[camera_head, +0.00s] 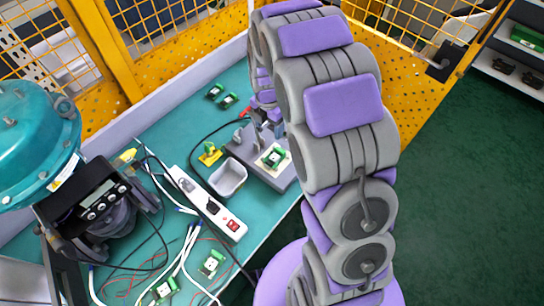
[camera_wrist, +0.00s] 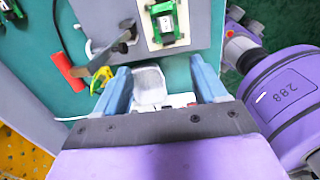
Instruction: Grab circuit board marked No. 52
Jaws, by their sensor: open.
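Several small green circuit boards show in the head view. Two lie side by side at the back of the teal table, a left one (camera_head: 214,90) and a right one (camera_head: 229,100). One board (camera_head: 274,156) sits on a pale base on a grey fixture (camera_head: 258,174); it also shows in the wrist view (camera_wrist: 165,22). Two more, one (camera_head: 211,264) and another (camera_head: 165,288), lie near the front among cables. No number 52 is legible on any board. My gripper (camera_wrist: 162,82) is open, with nothing held between its blue fingers; in the head view my arm largely hides it.
A grey bin (camera_head: 228,178), a yellow clamp (camera_head: 209,153) and a white power strip (camera_head: 207,205) stand left of the fixture. A teal valve actuator (camera_head: 35,140) fills the left side. Loose cables cross the front of the table. Yellow mesh fencing (camera_head: 125,50) stands behind.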

